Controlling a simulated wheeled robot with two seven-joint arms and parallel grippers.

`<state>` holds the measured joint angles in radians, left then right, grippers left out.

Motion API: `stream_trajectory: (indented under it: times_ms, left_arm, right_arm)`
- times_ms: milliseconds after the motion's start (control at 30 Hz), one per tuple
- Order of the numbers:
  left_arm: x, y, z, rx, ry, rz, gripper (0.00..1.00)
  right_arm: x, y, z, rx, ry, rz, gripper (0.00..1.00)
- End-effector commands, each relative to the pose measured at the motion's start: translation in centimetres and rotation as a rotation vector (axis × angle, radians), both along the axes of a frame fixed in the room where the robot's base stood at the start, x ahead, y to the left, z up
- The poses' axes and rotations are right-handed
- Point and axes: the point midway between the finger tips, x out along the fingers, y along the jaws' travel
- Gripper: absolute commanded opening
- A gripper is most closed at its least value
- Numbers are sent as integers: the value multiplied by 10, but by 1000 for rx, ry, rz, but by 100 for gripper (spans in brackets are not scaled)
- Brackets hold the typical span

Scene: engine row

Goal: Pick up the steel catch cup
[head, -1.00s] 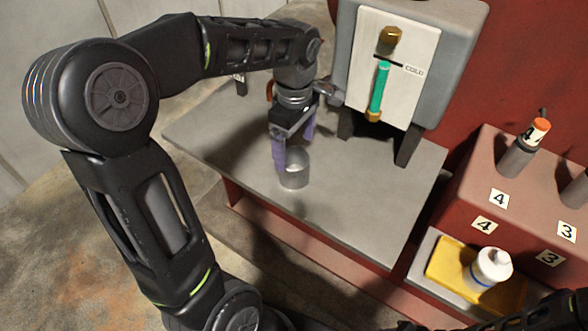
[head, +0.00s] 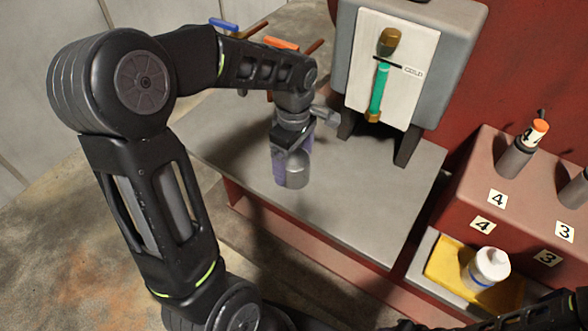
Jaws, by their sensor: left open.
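The steel catch cup (head: 296,178) is a small grey metal cup standing upright on the grey bench top (head: 372,214), below and left of the tank. My left gripper (head: 291,168) points down over it, with its purple fingers at the cup's sides. It is open. The gripper body hides the upper part of the cup, and I cannot tell whether the fingers touch it. My right gripper is not in view; only part of a dark arm shows at the lower right edge.
A grey tank (head: 455,60) with a green sight gauge (head: 380,88) stands on legs behind the cup. Blue and orange handles (head: 281,43) show behind my arm. The bench front is clear.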

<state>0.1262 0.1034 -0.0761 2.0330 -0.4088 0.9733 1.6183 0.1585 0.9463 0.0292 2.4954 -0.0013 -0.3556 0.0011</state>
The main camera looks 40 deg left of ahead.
Motion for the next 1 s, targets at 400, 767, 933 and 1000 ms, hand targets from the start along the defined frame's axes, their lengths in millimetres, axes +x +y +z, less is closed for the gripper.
stream_trajectory:
  times_ms: [400,767,933,1000]
  left_arm:
    - [0,0,0,0,0,0,86]
    - [0,0,0,0,0,0,56]
    - [0,0,0,0,0,0,42]
    - [0,0,0,0,0,0,36]
  right_arm:
    - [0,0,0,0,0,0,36]
    - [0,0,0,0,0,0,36]
    - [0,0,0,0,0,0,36]
    - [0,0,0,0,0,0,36]
